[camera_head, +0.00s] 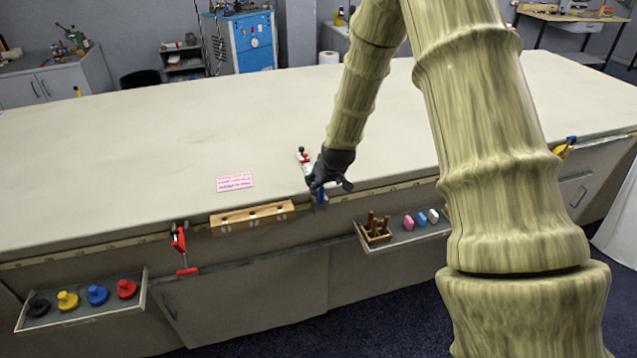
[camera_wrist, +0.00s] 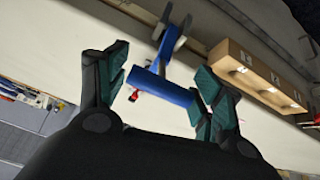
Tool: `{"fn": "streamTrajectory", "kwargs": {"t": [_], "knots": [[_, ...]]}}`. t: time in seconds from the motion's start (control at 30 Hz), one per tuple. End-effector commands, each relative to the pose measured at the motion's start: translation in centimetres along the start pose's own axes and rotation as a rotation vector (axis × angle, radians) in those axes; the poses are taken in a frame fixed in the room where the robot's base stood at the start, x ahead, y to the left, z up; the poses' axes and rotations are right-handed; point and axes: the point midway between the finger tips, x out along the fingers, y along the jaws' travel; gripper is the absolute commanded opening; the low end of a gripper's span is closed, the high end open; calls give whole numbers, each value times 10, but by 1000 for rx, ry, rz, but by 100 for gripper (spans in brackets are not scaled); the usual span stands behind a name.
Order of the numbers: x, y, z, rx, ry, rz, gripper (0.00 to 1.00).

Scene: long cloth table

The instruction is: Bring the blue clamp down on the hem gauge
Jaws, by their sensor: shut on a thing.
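My gripper (camera_head: 328,178) is at the table's front edge, near the middle. It is shut on the blue clamp (camera_head: 321,197), of which only a small blue part shows below my fingers. In the wrist view, the clamp's blue bar (camera_wrist: 165,86) lies between the green-padded fingers of my gripper (camera_wrist: 160,90), with grey parts beyond it. A small white and red item with a dark knob (camera_head: 303,157) stands on the tabletop just behind my gripper; I cannot tell whether it is the hem gauge. Contact between clamp and table is hidden.
A wooden block with holes (camera_head: 252,215) is on the table's front, left of my gripper. A red clamp (camera_head: 181,248) hangs further left. A pink note (camera_head: 235,182) lies on the cloth table (camera_head: 130,160). Trays with knobs (camera_head: 85,312) and pegs (camera_head: 410,236) jut out in front.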

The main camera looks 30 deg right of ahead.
Motion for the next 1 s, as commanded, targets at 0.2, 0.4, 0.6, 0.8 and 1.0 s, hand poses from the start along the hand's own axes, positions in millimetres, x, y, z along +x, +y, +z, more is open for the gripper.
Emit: {"fn": "streamTrajectory", "kwargs": {"t": [0.2, 0.4, 0.6, 0.8, 1.0], "knots": [[3, 5, -7, 4, 2, 2, 24], [4, 7, -9, 5, 2, 3, 23], [4, 7, -10, 5, 4, 3, 23], [4, 7, -11, 5, 5, 4, 73], [4, 8, -9, 7, 3, 5, 85]]}}
